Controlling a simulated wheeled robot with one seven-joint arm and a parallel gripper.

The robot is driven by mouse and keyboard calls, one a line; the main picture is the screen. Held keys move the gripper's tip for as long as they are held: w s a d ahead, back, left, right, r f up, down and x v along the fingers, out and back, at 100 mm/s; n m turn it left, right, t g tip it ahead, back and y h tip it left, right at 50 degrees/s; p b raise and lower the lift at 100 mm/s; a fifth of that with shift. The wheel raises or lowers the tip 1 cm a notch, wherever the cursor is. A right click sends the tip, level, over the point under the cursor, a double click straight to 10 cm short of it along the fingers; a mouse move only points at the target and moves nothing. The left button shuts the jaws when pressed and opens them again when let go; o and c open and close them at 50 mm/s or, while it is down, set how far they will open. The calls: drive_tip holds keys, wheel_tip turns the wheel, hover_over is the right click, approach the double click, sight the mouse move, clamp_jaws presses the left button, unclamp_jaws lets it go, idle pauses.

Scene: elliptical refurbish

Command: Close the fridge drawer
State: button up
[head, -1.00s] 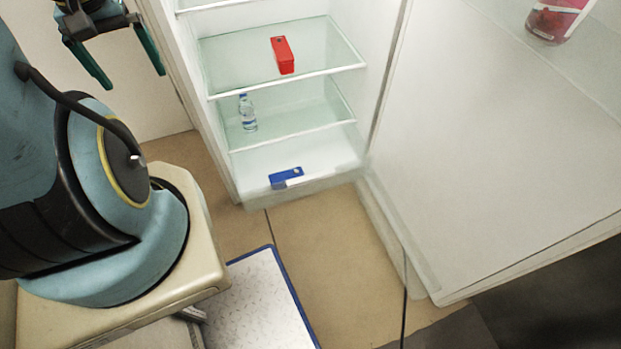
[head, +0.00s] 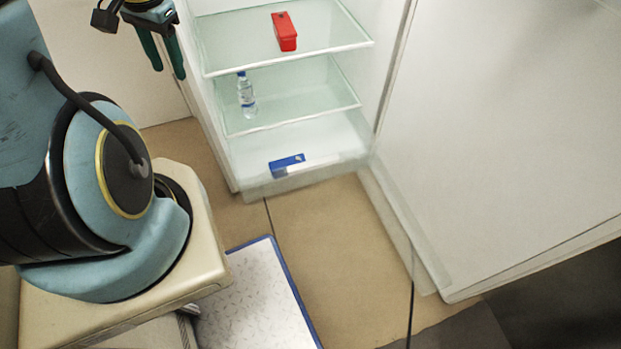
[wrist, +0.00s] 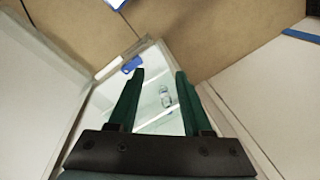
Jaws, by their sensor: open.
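The open fridge (head: 388,75) stands in the upper middle of the head view. At its bottom, a pale translucent front (head: 310,176) crosses the lowest compartment, which holds a blue box (head: 287,165). I cannot tell clearly how far this drawer part sticks out. My gripper (head: 164,68) is open and empty, at the fridge's left side and apart from the drawer part. In the wrist view my gripper (wrist: 160,74) points toward the fridge interior, and the blue box (wrist: 131,64) shows beyond the left fingertip.
The fridge door (head: 490,130) hangs wide open on the right. A red box (head: 284,32) and a bottle (head: 246,96) stand on glass shelves. A blue-edged white mat or board (head: 255,300) lies on the floor. Brown floor (head: 335,255) before the fridge is clear.

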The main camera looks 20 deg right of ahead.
drive_tip(key=d+f+m+b, duration=0.4)
drive_tip(key=f, duration=0.3)
drive_tip(key=w+d+f+m+b, duration=0.1)
drive_tip(key=d+f+m+b, duration=0.3)
drive_tip(key=f, duration=0.3)
drive_tip(key=d+f+m+t+b, duration=0.1)
drive_tip(key=d+f+m+b, duration=0.3)
drive_tip(key=f, duration=0.4)
drive_tip(key=shift+w+d+m+b, duration=0.3)
drive_tip(key=shift+w+m, duration=0.1)
drive_tip(key=shift+m, duration=0.2)
clamp_jaws()
drive_tip(key=s+d+f+m+h+b, duration=0.1)
drive_tip(key=s+d+f+m+b, duration=0.3)
drive_tip(key=d+f+m+b, duration=0.55)
drive_tip(key=s+d+f+m+b, duration=0.35)
drive_tip(key=d+f+m, duration=0.2)
drive_tip(key=f, duration=0.75)
drive_tip(key=w+d+f+b, duration=0.1)
drive_tip(key=w+f+b, duration=0.3)
drive_tip(key=f, duration=0.5)
drive_tip(key=shift+w+d+f, duration=0.2)
drive_tip(key=shift+w+f, duration=0.2)
drive_tip(key=shift+w, duration=1)
